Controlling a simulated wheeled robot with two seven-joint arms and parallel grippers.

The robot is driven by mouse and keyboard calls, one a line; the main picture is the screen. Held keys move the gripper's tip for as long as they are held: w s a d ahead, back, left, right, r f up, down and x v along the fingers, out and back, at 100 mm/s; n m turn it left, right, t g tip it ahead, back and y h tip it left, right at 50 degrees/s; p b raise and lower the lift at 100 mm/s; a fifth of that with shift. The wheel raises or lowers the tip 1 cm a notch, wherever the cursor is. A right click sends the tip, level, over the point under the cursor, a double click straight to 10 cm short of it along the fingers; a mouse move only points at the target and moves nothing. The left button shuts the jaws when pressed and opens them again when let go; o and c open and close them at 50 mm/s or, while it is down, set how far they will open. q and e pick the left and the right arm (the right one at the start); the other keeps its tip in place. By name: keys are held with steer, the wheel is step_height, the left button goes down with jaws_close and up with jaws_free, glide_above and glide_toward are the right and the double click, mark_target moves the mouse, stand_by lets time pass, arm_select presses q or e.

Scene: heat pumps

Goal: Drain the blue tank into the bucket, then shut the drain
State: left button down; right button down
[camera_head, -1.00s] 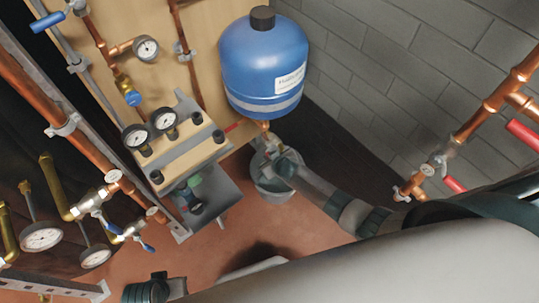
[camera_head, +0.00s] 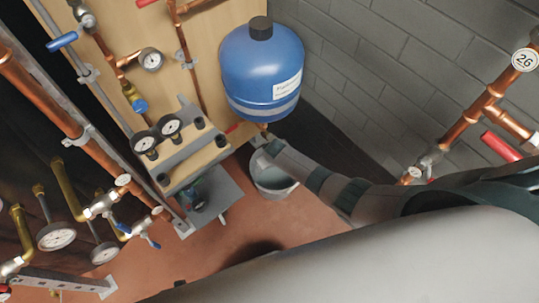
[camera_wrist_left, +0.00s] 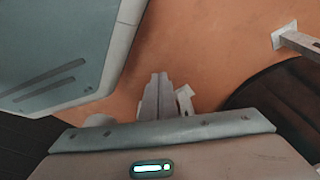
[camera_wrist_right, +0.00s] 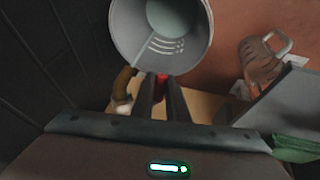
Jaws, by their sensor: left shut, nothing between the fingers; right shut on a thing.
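The blue tank (camera_head: 262,75) hangs on the wall board, with a copper outlet (camera_head: 264,128) below. The grey bucket (camera_head: 275,190) stands on the floor under it, partly hidden by my right arm. My right gripper (camera_wrist_right: 160,85) is shut on a small red part, seemingly the drain handle (camera_wrist_right: 161,79), beside a brass pipe (camera_wrist_right: 123,80). The bucket (camera_wrist_right: 197,50) lies beyond the fingertips. A pale streak runs from near the pipe into the bucket; I cannot tell if it is water. My left gripper (camera_wrist_left: 155,84) is shut and empty above the floor.
A manifold with gauges (camera_head: 172,127) and a grey shelf (camera_head: 215,190) stand left of the bucket. Copper pipes with valves (camera_head: 105,205) fill the left side; another pipe (camera_head: 478,110) runs along the right wall. The floor (camera_head: 225,245) in front is clear.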

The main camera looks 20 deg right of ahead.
steer(key=shift+r+g+p, duration=0.4)
steer(key=shift+r+g, duration=0.05)
steer(key=shift+g, duration=0.25)
arm_select(q)
steer(key=shift+w+d+r+t, duration=0.35)
steer(key=shift+w+d+t, duration=0.25)
steer(key=shift+w+d, duration=0.25)
arm_select(e)
steer(key=shift+r+g+h, duration=0.25)
steer(key=shift+g+h, duration=0.25)
steer(key=shift+g, duration=0.2)
steer(key=shift+s, duration=0.1)
steer(key=c, duration=1.7)
jaws_free()
steer(key=shift+c, duration=0.2)
